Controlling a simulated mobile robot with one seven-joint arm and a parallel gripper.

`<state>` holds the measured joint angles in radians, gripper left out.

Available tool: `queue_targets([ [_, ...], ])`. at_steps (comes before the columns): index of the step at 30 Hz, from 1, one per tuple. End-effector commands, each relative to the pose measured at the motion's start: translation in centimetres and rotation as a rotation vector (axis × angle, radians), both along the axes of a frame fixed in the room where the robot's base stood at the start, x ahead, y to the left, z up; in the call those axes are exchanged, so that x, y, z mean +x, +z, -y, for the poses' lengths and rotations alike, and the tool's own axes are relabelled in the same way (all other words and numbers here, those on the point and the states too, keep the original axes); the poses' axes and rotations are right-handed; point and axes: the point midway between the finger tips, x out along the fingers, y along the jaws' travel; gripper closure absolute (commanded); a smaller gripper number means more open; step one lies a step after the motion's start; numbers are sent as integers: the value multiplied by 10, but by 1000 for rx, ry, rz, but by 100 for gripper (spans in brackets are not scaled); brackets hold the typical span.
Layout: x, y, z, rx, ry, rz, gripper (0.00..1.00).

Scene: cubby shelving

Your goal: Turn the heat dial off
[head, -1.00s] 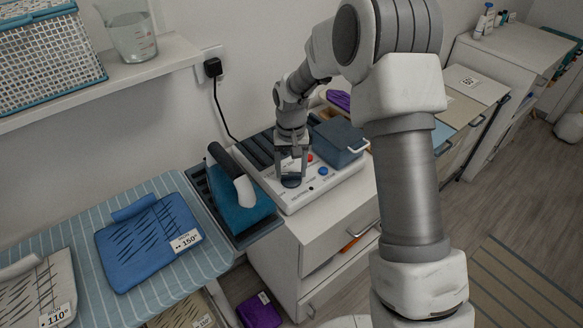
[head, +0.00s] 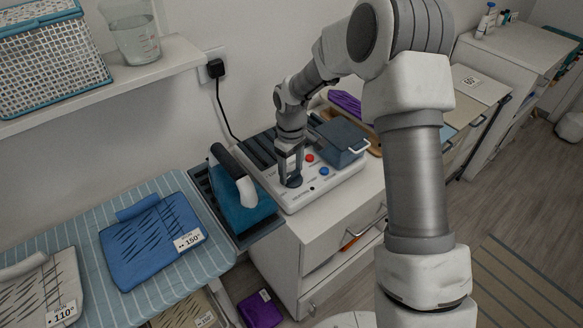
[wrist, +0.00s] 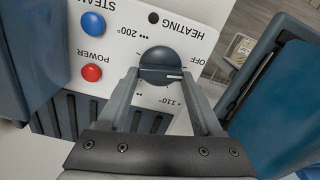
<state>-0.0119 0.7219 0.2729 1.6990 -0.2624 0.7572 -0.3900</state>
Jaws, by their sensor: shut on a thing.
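The heat dial is a round dark blue-grey knob (head: 293,181) on the white control panel (head: 335,190) of the ironing station. In the wrist view the dial (wrist: 160,64) sits among the labels HEATING, 200°, 110° and OFF. Its white mark points to the right of the picture, just beneath the OFF label. My gripper (head: 291,172) reaches down onto the panel. In the wrist view my gripper (wrist: 159,72) has one finger on each side of the dial and is shut on it.
A red POWER button (wrist: 91,72) and a blue STEAM button (wrist: 93,23) sit beside the dial. A teal iron (head: 243,198) stands left of the panel, close to my gripper. A blue-grey tank (head: 340,140) with a white handle stands behind right.

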Motion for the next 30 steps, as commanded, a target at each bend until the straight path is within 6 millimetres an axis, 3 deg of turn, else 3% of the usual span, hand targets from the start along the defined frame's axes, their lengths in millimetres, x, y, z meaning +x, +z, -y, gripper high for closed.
queue_targets([
  [20, 1, 1, -1, 1, 71, 4, 88],
  [21, 1, 1, -1, 1, 71, 4, 31],
  [26, 0, 1, 0, 1, 70, 2, 3],
  [30, 0, 0, 0, 0, 69, 1, 3],
])
